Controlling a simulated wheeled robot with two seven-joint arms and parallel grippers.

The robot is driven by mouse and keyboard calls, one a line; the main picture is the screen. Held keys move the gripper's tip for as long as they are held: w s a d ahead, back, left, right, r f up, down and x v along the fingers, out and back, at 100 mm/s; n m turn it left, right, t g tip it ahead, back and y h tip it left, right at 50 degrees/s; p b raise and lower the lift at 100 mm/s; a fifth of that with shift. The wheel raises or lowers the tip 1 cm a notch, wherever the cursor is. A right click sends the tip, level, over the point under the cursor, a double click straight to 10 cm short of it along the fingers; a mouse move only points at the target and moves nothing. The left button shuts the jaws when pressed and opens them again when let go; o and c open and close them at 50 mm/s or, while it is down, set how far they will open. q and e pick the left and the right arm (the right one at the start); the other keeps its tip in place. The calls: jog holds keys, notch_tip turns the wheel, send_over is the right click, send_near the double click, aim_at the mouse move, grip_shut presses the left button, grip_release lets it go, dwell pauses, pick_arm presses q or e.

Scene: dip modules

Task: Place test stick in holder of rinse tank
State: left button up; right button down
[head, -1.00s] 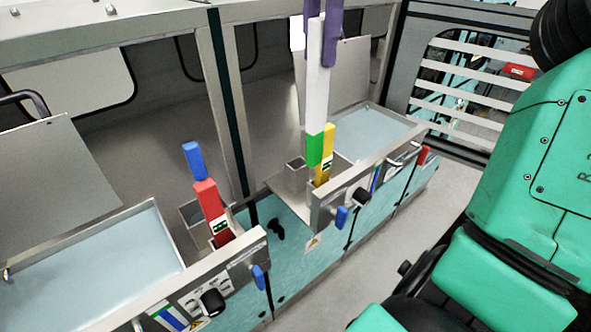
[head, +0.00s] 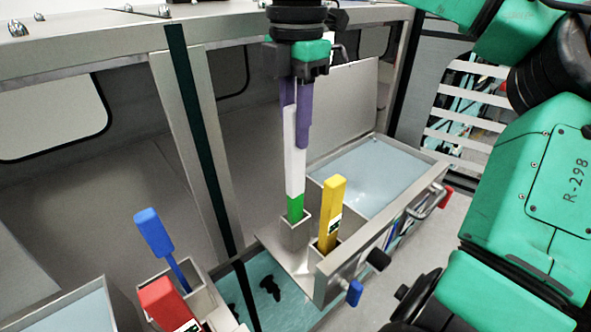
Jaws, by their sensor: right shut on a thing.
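My right gripper (head: 297,115), with purple fingers, points down and is shut on the upper part of a white test stick (head: 294,160) with a green lower end. The stick is close to upright. Its green end (head: 295,207) is at the mouth of a square metal holder (head: 293,232); I cannot tell how far it is inside. The holder is beside a tank of pale blue liquid (head: 375,165). A yellow stick (head: 333,205) stands in the neighbouring slot to the right. My left gripper is not in view.
A blue-handled stick (head: 153,232) and a red block-like stick (head: 165,303) stand in holders at the lower left, by another tank (head: 80,318). A metal frame post (head: 195,130) rises left of the gripper. A tilted metal lid (head: 350,115) stands behind the stick.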

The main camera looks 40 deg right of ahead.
aim_at(295, 171)
jog(key=f, duration=0.2)
jog(key=f+p, duration=0.1)
jog(key=f, duration=0.4)
jog(key=shift+w+d+f, duration=0.1)
jog(key=shift+w+d, duration=0.1)
jog(key=shift+w, duration=0.2)
jog(key=shift+f, duration=0.35)
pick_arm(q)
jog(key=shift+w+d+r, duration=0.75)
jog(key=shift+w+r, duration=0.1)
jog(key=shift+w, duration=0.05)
pick_arm(e)
jog(key=shift+s+d, duration=0.1)
jog(key=shift+f, duration=0.2)
jog(key=shift+f+b, duration=0.45)
jog(key=shift+b, duration=0.1)
jog(key=c, duration=0.7)
grip_release()
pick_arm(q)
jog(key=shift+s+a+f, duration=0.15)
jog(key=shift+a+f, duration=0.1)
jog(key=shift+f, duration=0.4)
pick_arm(e)
jog(key=shift+r, duration=0.1)
